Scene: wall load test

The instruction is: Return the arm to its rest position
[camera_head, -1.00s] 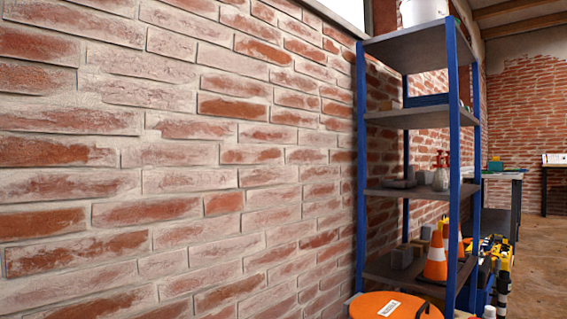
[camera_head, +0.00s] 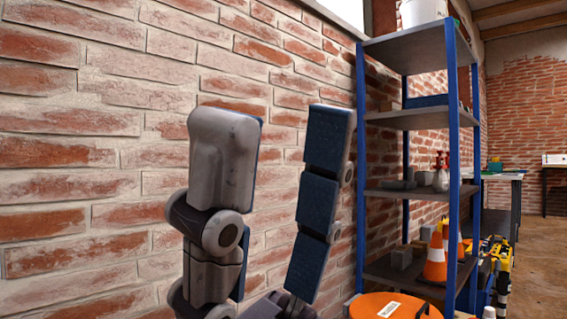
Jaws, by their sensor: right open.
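My right gripper (camera_head: 285,150) stands upright in the lower middle of the head view, in front of the brick wall (camera_head: 90,160). Its two grey fingers with blue pads point up and are spread apart. Only wall shows between them, so it is open and empty. The palm is partly cut off by the bottom edge, and the rest of the arm is out of view. My left gripper is not in view.
A blue-post shelf unit (camera_head: 450,150) stands right of the gripper, with orange cones (camera_head: 436,262) on a low shelf. A round orange object (camera_head: 385,306) sits at the bottom, close to the gripper's right. Open floor (camera_head: 540,270) lies at far right.

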